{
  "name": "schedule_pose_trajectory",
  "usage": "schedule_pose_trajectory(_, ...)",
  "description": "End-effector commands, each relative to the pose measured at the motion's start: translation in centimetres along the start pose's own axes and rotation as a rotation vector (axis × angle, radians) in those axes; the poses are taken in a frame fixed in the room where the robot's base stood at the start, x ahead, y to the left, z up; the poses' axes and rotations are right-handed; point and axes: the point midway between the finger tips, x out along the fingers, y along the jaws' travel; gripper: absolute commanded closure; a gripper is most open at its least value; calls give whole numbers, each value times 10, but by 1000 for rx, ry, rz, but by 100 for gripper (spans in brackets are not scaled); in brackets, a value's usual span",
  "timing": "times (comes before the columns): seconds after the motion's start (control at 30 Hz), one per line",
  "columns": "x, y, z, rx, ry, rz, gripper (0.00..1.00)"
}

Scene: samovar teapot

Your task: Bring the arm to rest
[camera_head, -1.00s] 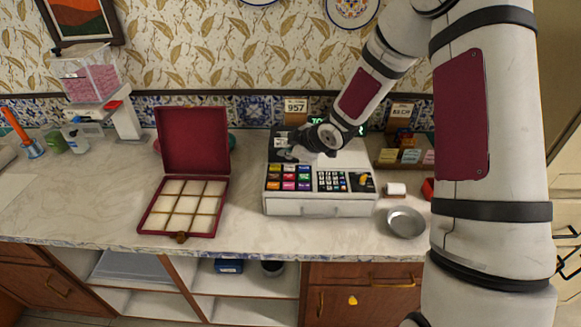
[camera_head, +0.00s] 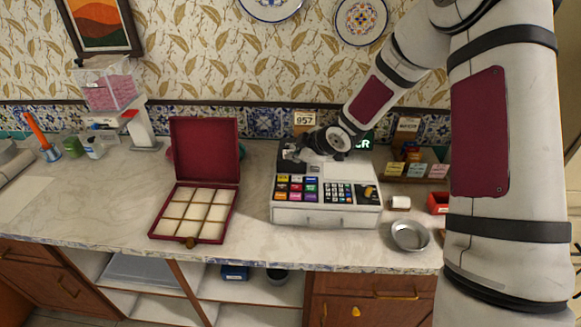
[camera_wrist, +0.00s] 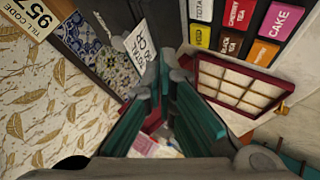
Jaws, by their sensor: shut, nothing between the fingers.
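My arm reaches from the right side of the head view over the cash register (camera_head: 326,215) on the counter. My gripper (camera_head: 290,156) is at the back left of the register, above its coloured keys. In the wrist view, my gripper (camera_wrist: 161,84) shows teal fingers, shut with nothing held. The keys (camera_wrist: 270,22) lie to the upper right there. A white label with a total (camera_wrist: 140,44) is near the fingertips. I cannot tell whether the fingers touch the register.
An open red box (camera_head: 203,142) with empty compartments stands left of the register. A metal bowl (camera_head: 410,236), a white roll (camera_head: 400,202) and a rack of coloured packets (camera_head: 415,170) are to the right. The counter's left middle is clear.

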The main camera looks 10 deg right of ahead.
Motion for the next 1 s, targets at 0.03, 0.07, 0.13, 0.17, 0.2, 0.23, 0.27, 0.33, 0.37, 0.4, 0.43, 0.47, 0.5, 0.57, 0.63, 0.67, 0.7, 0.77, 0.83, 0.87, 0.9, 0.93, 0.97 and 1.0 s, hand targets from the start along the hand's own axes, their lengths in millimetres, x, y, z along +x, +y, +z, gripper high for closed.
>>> schedule_pose_trajectory(0.03,0,0,0,0,0,0,100)
schedule_pose_trajectory(0.07,0,0,0,0,0,0,100)
schedule_pose_trajectory(0.13,-1,1,0,0,-3,1,100)
schedule_pose_trajectory(0.17,-3,2,-1,1,-7,3,100)
schedule_pose_trajectory(0.2,-7,4,-2,3,-16,7,100)
schedule_pose_trajectory(0.23,-11,6,-3,6,-27,10,100)
schedule_pose_trajectory(0.27,-16,8,-4,13,-41,14,100)
schedule_pose_trajectory(0.33,-34,14,-6,32,-85,28,100)
schedule_pose_trajectory(0.37,-44,18,-8,45,-108,37,100)
schedule_pose_trajectory(0.4,-58,21,-10,65,-139,49,100)
schedule_pose_trajectory(0.43,-70,23,-11,81,-164,58,100)
schedule_pose_trajectory(0.47,-82,26,-12,101,-189,70,100)
schedule_pose_trajectory(0.5,-98,28,-14,127,-219,83,100)
schedule_pose_trajectory(0.57,-122,30,-17,170,-262,105,100)
schedule_pose_trajectory(0.63,-151,29,-20,227,-305,131,100)
schedule_pose_trajectory(0.67,-163,28,-22,251,-322,141,100)
schedule_pose_trajectory(0.7,-179,26,-24,286,-344,155,100)
schedule_pose_trajectory(0.77,-204,22,-26,342,-371,174,100)
schedule_pose_trajectory(0.83,-232,14,-30,410,-397,195,100)
schedule_pose_trajectory(0.87,-243,10,-31,440,-406,203,100)
schedule_pose_trajectory(0.9,-259,4,-33,481,-417,212,100)
schedule_pose_trajectory(0.93,-270,-2,-34,512,-424,219,100)
schedule_pose_trajectory(0.97,-281,-7,-36,544,-428,224,100)
schedule_pose_trajectory(1.0,-295,-16,-37,588,-435,229,100)
